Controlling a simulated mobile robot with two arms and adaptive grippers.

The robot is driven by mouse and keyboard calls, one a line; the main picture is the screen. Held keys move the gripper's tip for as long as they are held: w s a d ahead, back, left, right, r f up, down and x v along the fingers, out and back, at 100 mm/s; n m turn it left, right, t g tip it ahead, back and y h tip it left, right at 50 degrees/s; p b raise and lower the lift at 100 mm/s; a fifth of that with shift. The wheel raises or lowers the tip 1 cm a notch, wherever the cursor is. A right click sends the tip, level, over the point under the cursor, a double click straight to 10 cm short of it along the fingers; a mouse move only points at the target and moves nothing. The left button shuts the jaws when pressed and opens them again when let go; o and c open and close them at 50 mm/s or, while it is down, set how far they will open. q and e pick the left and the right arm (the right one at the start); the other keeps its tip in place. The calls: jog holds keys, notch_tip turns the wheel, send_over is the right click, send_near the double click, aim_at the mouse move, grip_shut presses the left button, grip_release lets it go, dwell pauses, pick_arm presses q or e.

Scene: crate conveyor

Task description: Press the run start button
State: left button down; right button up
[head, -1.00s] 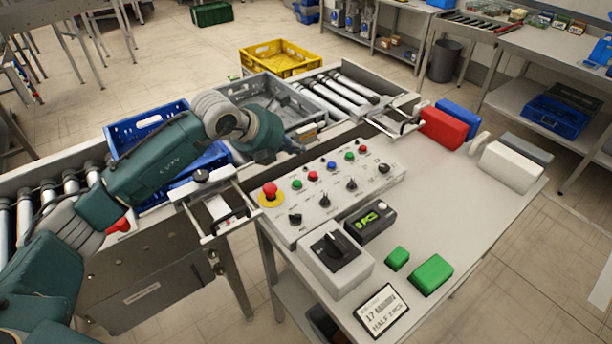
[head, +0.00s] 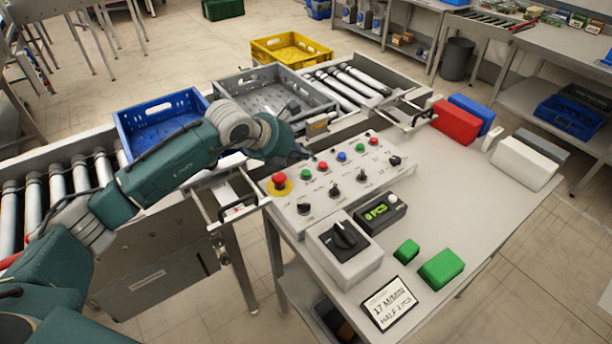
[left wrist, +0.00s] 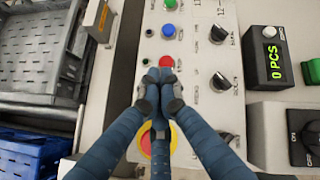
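The control panel (head: 335,190) is a white sloped box with a row of coloured buttons and several black knobs. A red mushroom button on a yellow ring (head: 279,182) is at its near left end, followed by a green button (head: 304,176), a red button (head: 322,167), a blue button (head: 341,156), a second green button and another red one. Labels are too small to read. My left gripper (head: 303,155) is above the panel's rear left edge. In the left wrist view its fingers (left wrist: 160,80) are together and empty, hiding the first green button; contact cannot be told.
A counter box showing 0 PCS (head: 382,212), a rotary switch box (head: 344,250) and green blocks (head: 440,268) are on the table. Behind the panel runs the roller conveyor with a blue crate (head: 125,140) and a grey crate (head: 225,88).

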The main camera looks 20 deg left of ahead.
aim_at(304, 174)
pick_arm(q)
notch_tip(304, 174, down, 3)
jog(key=shift+f+b, duration=0.15)
jog(key=shift+b, duration=0.95)
dwell(0.5)
jog(key=shift+f+b, duration=0.4)
jog(key=shift+b, duration=0.15)
